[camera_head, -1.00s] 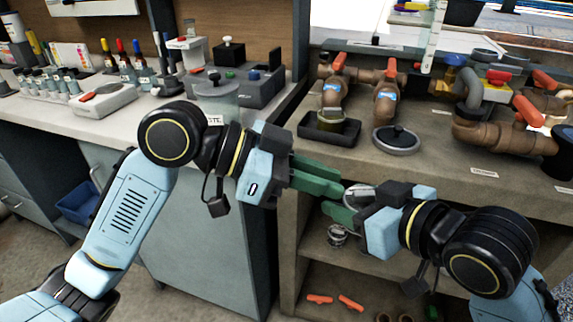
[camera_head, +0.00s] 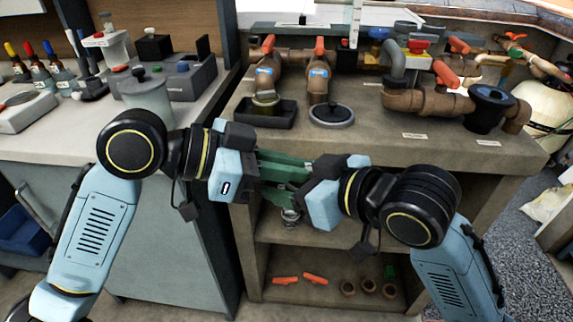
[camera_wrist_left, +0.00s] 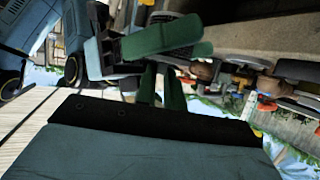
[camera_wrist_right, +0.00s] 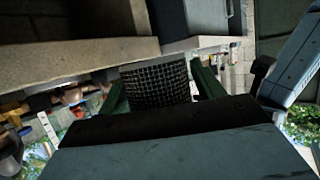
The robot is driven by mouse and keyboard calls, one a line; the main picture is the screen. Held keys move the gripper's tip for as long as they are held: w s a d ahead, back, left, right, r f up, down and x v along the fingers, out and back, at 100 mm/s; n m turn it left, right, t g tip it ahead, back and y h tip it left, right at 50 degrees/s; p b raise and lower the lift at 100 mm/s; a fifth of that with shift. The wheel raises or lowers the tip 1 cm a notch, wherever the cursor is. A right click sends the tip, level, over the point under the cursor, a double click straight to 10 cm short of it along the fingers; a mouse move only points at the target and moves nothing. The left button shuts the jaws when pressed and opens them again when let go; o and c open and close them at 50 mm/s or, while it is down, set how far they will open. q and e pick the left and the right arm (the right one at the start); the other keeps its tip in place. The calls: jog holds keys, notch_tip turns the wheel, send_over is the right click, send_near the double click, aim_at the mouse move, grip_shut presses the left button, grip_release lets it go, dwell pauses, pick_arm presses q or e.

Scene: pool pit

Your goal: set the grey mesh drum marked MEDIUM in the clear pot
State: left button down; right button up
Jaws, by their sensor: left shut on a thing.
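The grey mesh drum (camera_wrist_right: 157,84) shows in the right wrist view between the two fingers of my right gripper (camera_wrist_right: 162,82). No MEDIUM mark is readable. My left gripper (camera_head: 312,165) is shut, its fingers (camera_wrist_left: 161,86) close together in the left wrist view. It meets the right gripper (camera_head: 285,193) in front of the bench, and the drum is hidden behind the fingers in the head view. Whether the right fingers press on the drum is unclear. A clear lidded pot (camera_head: 148,99) stands on the left counter; it looks like the clear pot.
Brown pipes with red handles (camera_head: 318,72) stand on the bench. The shelf below holds red handles (camera_head: 300,279) and small fittings. Bottles and a grey block crowd the counter.

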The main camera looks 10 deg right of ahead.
jog(key=shift+o, duration=0.9)
